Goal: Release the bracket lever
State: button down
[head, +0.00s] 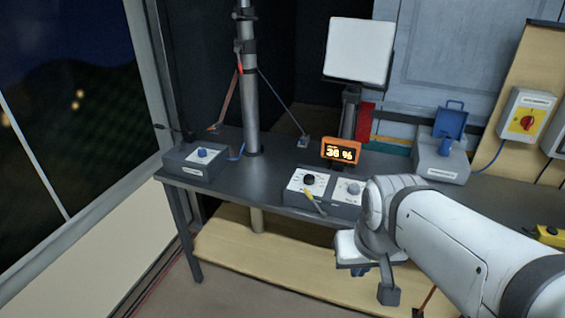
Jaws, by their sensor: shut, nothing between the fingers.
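A grey upright mast (251,110) stands on the dark bench at the back left. I cannot tell which of these parts is the bracket lever. My gripper (388,293) hangs at the end of my white arm, low in front of the bench's front edge. It is shut and empty, well to the right of the mast and apart from it. My wrist hides part of it.
A white panel (358,50) stands behind.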

aim_at(324, 214)
jog(key=z, duration=0.15)
jog(key=i, duration=0.85)
jog(key=u, duration=0.05)
